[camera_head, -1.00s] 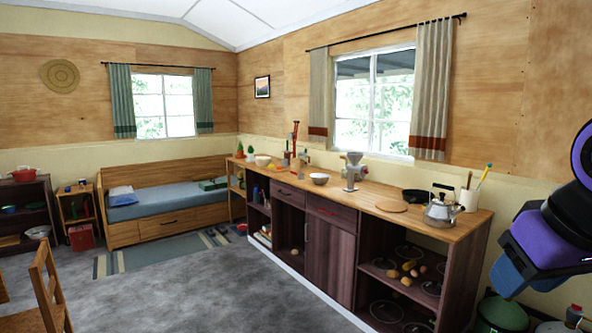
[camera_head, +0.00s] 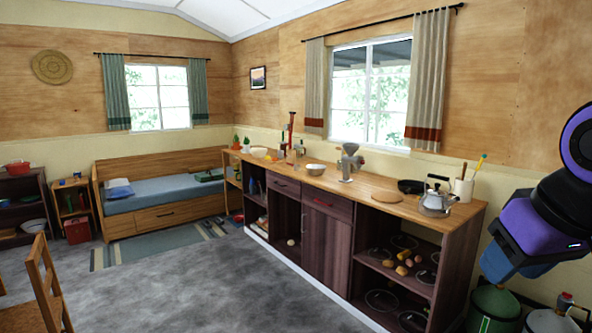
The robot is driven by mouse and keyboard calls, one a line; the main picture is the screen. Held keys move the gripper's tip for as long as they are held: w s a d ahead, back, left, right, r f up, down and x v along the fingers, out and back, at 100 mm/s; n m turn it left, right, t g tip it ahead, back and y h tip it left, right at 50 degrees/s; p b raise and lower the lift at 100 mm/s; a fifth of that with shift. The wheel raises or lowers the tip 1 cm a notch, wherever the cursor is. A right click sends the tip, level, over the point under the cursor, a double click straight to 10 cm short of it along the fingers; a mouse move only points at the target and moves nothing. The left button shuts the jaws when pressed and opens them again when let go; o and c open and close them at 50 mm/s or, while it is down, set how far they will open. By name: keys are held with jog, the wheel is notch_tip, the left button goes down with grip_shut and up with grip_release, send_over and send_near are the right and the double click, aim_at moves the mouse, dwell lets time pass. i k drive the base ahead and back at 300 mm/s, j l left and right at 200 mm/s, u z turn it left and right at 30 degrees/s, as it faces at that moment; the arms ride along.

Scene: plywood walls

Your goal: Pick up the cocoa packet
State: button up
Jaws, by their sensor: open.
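I cannot make out a cocoa packet for certain. Several small items stand at the far end of the wooden counter (camera_head: 362,189), too small to tell apart, among them a tall red thing (camera_head: 291,130). Purple and black links of my arm show at the right edge, in front of the wall.
The counter holds a bowl (camera_head: 315,169), a grey grinder (camera_head: 348,162), a dark pan (camera_head: 411,186) and a kettle (camera_head: 436,200). A chair (camera_head: 43,285) is at left. The grey floor (camera_head: 190,285) between is open.

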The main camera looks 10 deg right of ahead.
aim_at(291, 154)
jog(key=i+j+u, duration=0.3)
jog(key=i, duration=0.75)
jog(key=i+l+u, duration=0.1)
jog(key=i+u, duration=0.25)
jog(key=i, duration=0.65)
jog(key=i+l+u, duration=0.1)
jog(key=i, duration=1.75)
jog(key=i+z, duration=0.25)
jog(key=i, duration=0.35)
jog(key=i+z, duration=0.25)
jog(key=i, duration=0.35)
jog(key=i+j+z, duration=0.2)
jog(key=i, duration=0.4)
jog(key=i+z, duration=0.8)
jog(key=i+j+z, duration=0.15)
jog(key=i+z, duration=0.25)
jog(key=i+j+z, duration=0.25)
jog(key=z, duration=0.2)
